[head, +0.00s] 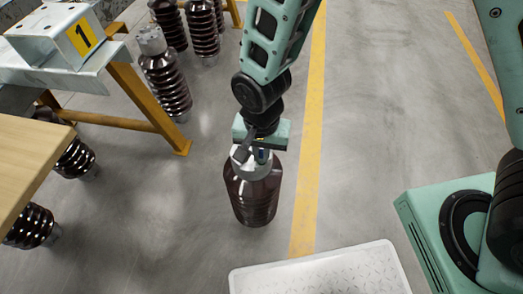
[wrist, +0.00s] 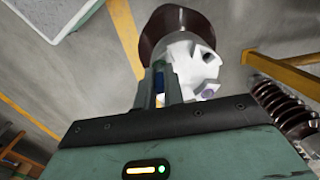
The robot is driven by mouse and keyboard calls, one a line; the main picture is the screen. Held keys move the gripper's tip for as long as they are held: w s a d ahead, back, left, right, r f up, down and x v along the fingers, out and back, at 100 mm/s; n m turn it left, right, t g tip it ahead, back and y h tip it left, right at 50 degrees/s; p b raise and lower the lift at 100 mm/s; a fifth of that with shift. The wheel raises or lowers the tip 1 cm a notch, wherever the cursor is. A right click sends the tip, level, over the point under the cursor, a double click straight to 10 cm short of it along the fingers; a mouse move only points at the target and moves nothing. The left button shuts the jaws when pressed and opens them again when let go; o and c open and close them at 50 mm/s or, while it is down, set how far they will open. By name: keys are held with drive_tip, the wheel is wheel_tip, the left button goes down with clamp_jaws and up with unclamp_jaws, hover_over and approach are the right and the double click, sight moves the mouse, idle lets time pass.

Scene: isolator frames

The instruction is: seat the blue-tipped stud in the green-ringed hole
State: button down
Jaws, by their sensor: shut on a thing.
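My gripper (head: 258,152) is shut on the blue-tipped stud (head: 262,156), just at the metal cap of a dark brown insulator (head: 252,198). Most of the stud is hidden by the fingers. The pale metal cap (wrist: 190,62) with notches and holes is right beside the fingers, to their right. I cannot tell whether the stud touches the cap or is in a hole. No green ring is visible in either view.
A white tread plate (head: 318,275) lies at the bottom. At the left are a wooden tabletop (head: 30,165) and a yellow-legged bench (head: 130,95) with a bracket marked 1 (head: 65,35). Several brown insulators (head: 165,75) stand around it.

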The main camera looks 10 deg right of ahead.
sight(262, 151)
drive_tip(key=c, duration=1.5)
unclamp_jaws()
drive_tip(key=shift+f, duration=0.1)
wheel_tip(262, 151, up, 12)
drive_tip(key=p, duration=0.4)
drive_tip(key=s+d+r+n, duration=0.8)
drive_tip(key=s+r+n, duration=0.3)
drive_tip(key=shift+s+r+n+y, duration=0.15)
drive_tip(key=shift+r+n+y, duration=0.15)
drive_tip(key=shift+r+n, duration=0.1)
drive_tip(key=shift+d, duration=0.1)
